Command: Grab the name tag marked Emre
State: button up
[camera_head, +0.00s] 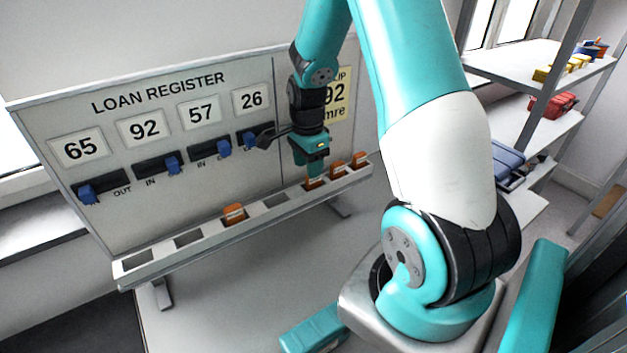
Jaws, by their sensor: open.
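Several orange name tags stand in slots of a long pale rack (202,250) along the foot of the board. One tag (235,212) stands alone near the middle. Another tag (314,183) is directly under my gripper (312,174). Two more tags, a nearer one (337,168) and a far one (359,160), stand to its right. The writing on the tags is too small to read, so I cannot tell which says Emre. My gripper points down with its jaws open, at the tag below it. Its fingertips partly hide that tag.
The loan register board (110,215) shows 65, 92, 57 and 26 above blue sliders. A yellow slip (341,96), partly hidden by my arm, shows "92" and "mre". Several rack slots are empty. Shelves (520,75) with coloured items stand at right.

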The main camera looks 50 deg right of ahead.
aim_at(313, 183)
jog(key=shift+a+f+p, duration=0.1)
jog(key=shift+f+p, duration=0.8)
jog(key=shift+f, duration=1.35)
grip_shut()
jog(key=shift+w+r, duration=0.1)
